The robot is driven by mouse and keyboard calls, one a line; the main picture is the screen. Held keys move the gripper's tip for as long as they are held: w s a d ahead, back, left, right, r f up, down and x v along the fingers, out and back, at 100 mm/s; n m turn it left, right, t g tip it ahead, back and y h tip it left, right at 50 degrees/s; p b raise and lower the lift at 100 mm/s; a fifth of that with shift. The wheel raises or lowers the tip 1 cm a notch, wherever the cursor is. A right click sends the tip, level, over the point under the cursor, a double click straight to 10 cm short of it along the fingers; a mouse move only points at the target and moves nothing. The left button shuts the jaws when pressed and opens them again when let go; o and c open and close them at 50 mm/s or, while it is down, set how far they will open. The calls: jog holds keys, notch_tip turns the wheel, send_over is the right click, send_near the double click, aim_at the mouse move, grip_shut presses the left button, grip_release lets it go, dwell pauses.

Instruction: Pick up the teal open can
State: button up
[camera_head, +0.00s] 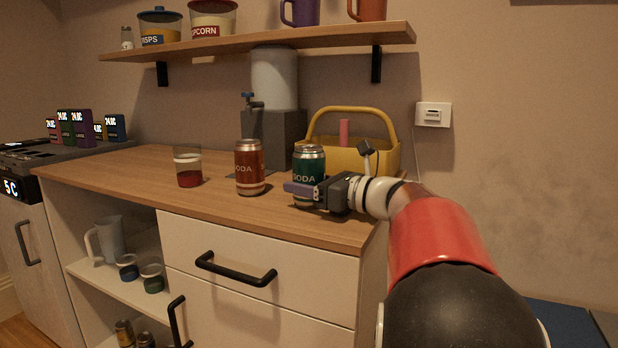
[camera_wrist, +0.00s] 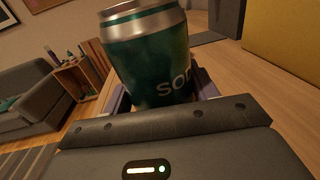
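The teal can (camera_head: 309,161) with a silver top stands upright on the wooden counter, near its right end. My gripper (camera_head: 312,190) reaches it from the right, low on its body, with one purple finger across the can's front. In the wrist view the can (camera_wrist: 150,60) sits between the two fingers of my gripper (camera_wrist: 163,93), which show on both sides of it. I cannot tell whether the fingers press on the can. The can's far side and the opening in its top are hidden.
A red soda can (camera_head: 249,168) stands just left of the teal can, and a glass (camera_head: 188,167) farther left. A yellow basket (camera_head: 372,157) and a grey dispenser (camera_head: 272,135) stand behind. A wooden shelf (camera_head: 260,43) hangs above. The counter's front edge is close.

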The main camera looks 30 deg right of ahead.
jog(key=shift+c, duration=1.2)
